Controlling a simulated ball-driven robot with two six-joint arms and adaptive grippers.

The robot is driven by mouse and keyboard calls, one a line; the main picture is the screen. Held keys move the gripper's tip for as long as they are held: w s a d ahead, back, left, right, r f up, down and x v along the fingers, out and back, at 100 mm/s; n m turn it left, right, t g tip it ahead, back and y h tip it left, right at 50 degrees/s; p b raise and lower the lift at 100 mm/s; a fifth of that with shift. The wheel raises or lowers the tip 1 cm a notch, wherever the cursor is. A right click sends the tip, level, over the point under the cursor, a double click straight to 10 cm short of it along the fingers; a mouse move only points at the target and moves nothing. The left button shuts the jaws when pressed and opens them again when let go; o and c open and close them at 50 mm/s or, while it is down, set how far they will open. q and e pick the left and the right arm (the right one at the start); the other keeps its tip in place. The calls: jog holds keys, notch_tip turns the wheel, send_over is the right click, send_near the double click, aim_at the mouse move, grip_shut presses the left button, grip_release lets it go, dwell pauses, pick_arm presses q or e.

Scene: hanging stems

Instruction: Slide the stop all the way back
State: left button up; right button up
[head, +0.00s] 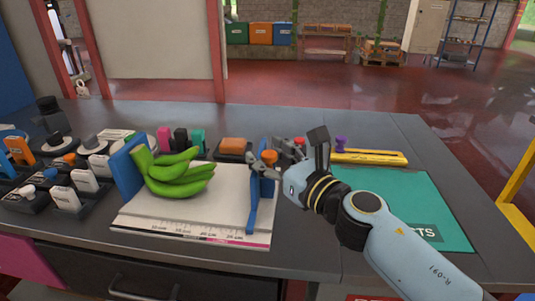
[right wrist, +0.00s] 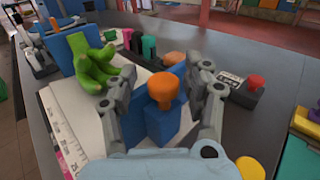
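The stop (head: 254,205) is a blue slider across the white measuring board (head: 190,222), with an orange knob (right wrist: 165,88) on its blue block (right wrist: 168,125). A bunch of green bananas (head: 178,175) lies on the board, apart from the stop, beside an upright blue end plate (head: 127,168). My right gripper (head: 272,160) is at the stop's knob. In the right wrist view its fingers (right wrist: 163,105) stand on both sides of the knob and block, with gaps visible, so it looks open. My left gripper is not in view.
A teal mat (head: 400,200) lies right of the board, with a yellow bar (head: 370,157) behind it. A dark box with a red button (right wrist: 256,82) stands beside the right finger. An orange block (head: 233,145) sits behind the board. Small tools crowd the table's left side.

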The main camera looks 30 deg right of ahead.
jog(key=shift+w, duration=0.15)
jog(key=s+d, duration=0.2)
jog(key=s, duration=0.9)
jog(key=shift+s+d, duration=0.2)
jog(key=shift+s, duration=0.2)
